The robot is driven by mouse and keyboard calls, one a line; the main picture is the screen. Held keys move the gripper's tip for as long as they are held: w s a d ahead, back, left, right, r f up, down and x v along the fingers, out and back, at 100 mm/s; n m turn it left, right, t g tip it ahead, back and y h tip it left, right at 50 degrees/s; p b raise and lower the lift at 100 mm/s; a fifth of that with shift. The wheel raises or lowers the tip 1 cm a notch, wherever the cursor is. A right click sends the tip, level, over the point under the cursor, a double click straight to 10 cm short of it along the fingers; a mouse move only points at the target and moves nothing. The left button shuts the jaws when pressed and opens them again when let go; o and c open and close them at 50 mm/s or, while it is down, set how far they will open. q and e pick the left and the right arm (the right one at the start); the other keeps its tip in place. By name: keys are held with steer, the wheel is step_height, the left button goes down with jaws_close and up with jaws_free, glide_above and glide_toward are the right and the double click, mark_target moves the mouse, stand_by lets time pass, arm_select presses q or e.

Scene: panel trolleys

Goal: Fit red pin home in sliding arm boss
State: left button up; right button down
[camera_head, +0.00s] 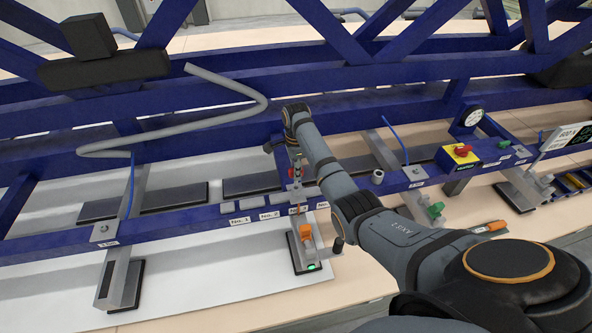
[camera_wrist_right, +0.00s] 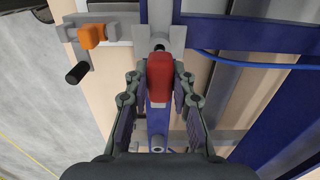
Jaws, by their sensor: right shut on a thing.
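My right gripper (camera_head: 293,166) is at the blue rail, above the sliding arm (camera_head: 298,258); it also shows in the right wrist view (camera_wrist_right: 159,82). Its two fingers are shut on the red pin (camera_wrist_right: 160,72), one on each side. In the head view only a small red patch shows at the fingertips. In the wrist view a grey metal part with a round dark end (camera_wrist_right: 164,44), perhaps the boss, lies just beyond the pin; I cannot tell whether the pin enters it. The sliding arm carries an orange clamp (camera_head: 305,230). My left gripper is not in view.
The blue rail (camera_head: 190,216) carries several numbered labels. A yellow box with a red knob (camera_head: 461,151) and a round gauge (camera_head: 473,116) stand to the right. A grey hose (camera_head: 180,130) loops at left. A blue cable (camera_wrist_right: 240,62) runs right of the pin.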

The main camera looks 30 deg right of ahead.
mark_target(296, 185)
steer(key=shift+f+b, duration=0.55)
steer(key=shift+f, duration=1.3)
steer(key=shift+r, duration=0.1)
steer(key=shift+p, duration=0.45)
steer(key=shift+f+b, duration=0.55)
steer(key=shift+f, duration=0.8)
steer(key=c, duration=1.1)
jaws_free()
steer(key=shift+o, duration=0.2)
